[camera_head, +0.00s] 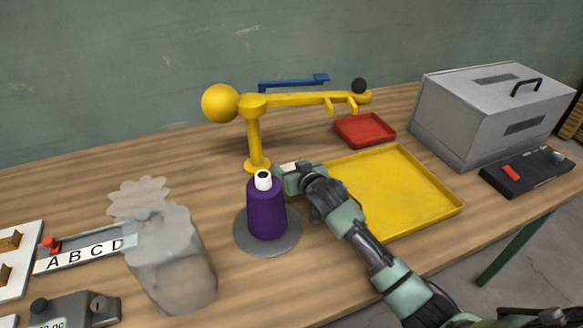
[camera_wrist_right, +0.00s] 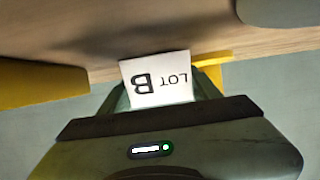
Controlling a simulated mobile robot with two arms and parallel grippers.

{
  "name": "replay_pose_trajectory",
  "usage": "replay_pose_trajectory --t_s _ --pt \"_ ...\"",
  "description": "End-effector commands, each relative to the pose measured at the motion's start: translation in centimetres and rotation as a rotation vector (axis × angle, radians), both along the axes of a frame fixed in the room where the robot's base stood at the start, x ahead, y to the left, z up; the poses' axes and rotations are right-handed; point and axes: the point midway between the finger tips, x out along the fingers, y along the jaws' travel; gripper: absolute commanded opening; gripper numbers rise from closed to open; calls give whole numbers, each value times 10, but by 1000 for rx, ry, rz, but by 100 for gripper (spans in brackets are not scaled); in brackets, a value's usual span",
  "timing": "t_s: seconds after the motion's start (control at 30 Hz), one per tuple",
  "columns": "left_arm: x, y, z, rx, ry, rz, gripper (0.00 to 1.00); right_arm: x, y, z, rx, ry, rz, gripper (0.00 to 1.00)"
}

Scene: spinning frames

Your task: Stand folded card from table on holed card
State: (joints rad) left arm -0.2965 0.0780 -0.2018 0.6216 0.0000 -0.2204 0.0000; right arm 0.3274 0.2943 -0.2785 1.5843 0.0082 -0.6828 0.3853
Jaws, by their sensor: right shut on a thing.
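The folded card (camera_wrist_right: 157,80) is white, with "LOT B" printed on it, upside down in the right wrist view. My right gripper (camera_wrist_right: 160,100) is shut on it. In the head view my right gripper (camera_head: 284,174) is beside the top of a purple yarn cone (camera_head: 266,208), and a small white part of the card (camera_head: 289,166) shows behind it. I cannot make out a card with a hole in either view. My left gripper is not in view.
The cone stands on a grey disc (camera_head: 252,245). A yellow tray (camera_head: 448,207) lies right of my right gripper. A yellow stand (camera_head: 254,140) rises behind the cone. A grey metal box (camera_head: 455,110), red tray (camera_head: 365,129) and greyish container (camera_head: 175,265) occupy other places.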

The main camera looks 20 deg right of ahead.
Motion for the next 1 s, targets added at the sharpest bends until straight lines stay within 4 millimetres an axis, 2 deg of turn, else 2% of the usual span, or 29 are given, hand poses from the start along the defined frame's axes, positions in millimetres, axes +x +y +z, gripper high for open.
replay_pose_trajectory --t_s 0.1,0.3,0.33,0.4,0.77,0.87,1.0 --pt "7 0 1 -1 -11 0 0 0 0 0 0 -1 0 25" --pt "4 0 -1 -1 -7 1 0 0 0 -3 0 0 0 25" --pt "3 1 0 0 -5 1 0 0 0 -3 0 0 0 68" --pt "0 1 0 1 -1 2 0 0 0 -2 0 0 0 84" --pt "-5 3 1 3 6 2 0 0 0 2 -1 -1 0 84" --pt "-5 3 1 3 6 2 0 -9 0 4 0 1 0 84" --pt "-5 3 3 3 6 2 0 -33 -2 14 -1 -1 0 84"
